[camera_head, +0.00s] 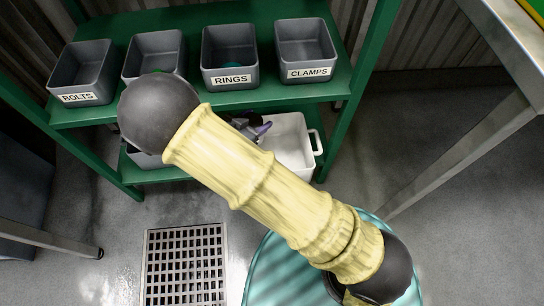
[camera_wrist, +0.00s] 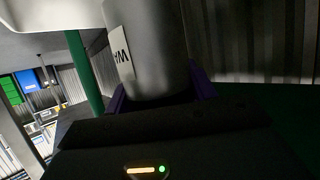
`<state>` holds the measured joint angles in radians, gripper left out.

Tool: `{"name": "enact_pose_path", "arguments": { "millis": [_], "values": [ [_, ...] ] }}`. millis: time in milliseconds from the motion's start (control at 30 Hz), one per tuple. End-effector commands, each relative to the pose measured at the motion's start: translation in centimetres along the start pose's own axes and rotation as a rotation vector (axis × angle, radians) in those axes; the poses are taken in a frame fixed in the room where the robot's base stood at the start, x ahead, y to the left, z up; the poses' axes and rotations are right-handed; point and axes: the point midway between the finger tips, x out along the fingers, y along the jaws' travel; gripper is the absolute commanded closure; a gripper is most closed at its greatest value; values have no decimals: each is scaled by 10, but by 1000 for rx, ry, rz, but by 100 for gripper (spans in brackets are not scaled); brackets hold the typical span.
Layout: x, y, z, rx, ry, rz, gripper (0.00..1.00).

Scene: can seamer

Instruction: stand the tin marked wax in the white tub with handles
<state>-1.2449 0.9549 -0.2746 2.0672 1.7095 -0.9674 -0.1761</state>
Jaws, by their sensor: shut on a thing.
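The grey metal tin (camera_wrist: 152,45) fills the upper middle of the wrist view. Its white label shows a W and part of another letter; the rest is turned away. My gripper (camera_wrist: 160,92) has its purple fingers on both sides of the tin and is shut on it. The white tub (camera_head: 291,146) stands on the lower green shelf in the head view, with a handle at its right end. My gripper (camera_head: 260,128) shows there at the tub's left part, mostly hidden by my arm. I cannot tell the tin's height over the tub floor.
The upper green shelf (camera_head: 190,104) lies just above, with grey bins marked bolts (camera_head: 80,76), rings (camera_head: 229,58) and clamps (camera_head: 305,52), and one unreadable bin (camera_head: 152,54). A green shelf post (camera_head: 360,85) stands right of the tub. A floor drain (camera_head: 185,265) lies in front.

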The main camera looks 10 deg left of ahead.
Motion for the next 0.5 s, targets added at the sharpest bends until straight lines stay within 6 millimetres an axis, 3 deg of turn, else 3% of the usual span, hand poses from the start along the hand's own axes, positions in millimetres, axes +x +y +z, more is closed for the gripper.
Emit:
{"name": "enact_pose_path", "arguments": {
  "millis": [333,500],
  "values": [
    [20,0,50,-2,1,-1,70],
    [25,0,59,0,1,-1,70]
  ]
}}
